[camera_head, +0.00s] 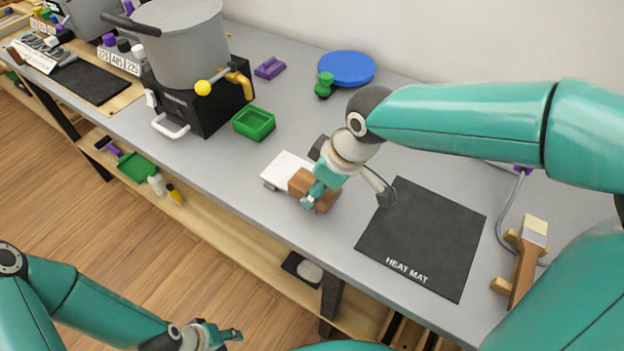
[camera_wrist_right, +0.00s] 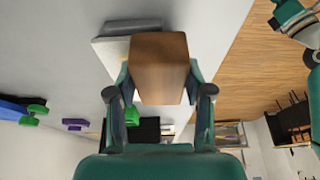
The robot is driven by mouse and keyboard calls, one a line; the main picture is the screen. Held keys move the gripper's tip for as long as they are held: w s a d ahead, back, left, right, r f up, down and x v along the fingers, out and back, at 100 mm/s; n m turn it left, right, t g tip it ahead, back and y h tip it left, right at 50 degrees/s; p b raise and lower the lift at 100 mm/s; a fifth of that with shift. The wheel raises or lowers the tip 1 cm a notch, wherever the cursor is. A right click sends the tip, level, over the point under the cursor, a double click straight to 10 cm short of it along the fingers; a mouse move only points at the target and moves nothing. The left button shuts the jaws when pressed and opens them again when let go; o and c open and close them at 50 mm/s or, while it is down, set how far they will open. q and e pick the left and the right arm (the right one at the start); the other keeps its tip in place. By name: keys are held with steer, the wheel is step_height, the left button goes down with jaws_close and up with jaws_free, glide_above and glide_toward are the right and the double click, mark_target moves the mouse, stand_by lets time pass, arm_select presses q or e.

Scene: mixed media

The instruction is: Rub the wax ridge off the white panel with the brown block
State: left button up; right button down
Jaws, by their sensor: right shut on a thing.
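The white panel (camera_head: 286,166) lies on the grey bench in a low grey holder. It also shows in the right wrist view (camera_wrist_right: 118,48), behind the brown block. My right gripper (camera_head: 318,188) is shut on the brown block (camera_head: 304,183), which is over the panel's right end. In the right wrist view the block (camera_wrist_right: 160,65) sits between both fingers (camera_wrist_right: 158,92). I cannot tell whether the block touches the panel. I cannot make out the wax ridge. My left gripper (camera_head: 226,336) is empty, low at the bottom left, away from the bench; its opening is unclear.
A black heat mat (camera_head: 425,235) lies right of the panel. A green tray (camera_head: 254,123) and a grey pot on a black heater (camera_head: 200,105) stand to the left. A blue disc (camera_head: 347,68) lies behind. A wooden stand (camera_head: 524,270) is at the right.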

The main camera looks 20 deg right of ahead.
mark_target(305, 179)
steer(key=shift+w+a+f+p, duration=0.1)
steer(key=shift+w+a+p, duration=0.05)
steer(key=shift+w+a, duration=0.65)
steer(key=shift+w+a+f+p, duration=0.15)
steer(key=shift+w+a, duration=0.45)
steer(key=shift+w, duration=0.35)
steer(key=shift+r, duration=0.1)
steer(key=shift+s, duration=0.1)
steer(key=shift+s+d, duration=0.35)
steer(key=shift+d, duration=0.05)
steer(key=shift+s+d+b, duration=0.5)
steer(key=shift+s+d, duration=0.4)
steer(key=shift+s, duration=0.3)
steer(key=shift+s+d, duration=0.1)
steer(key=shift+s, duration=0.05)
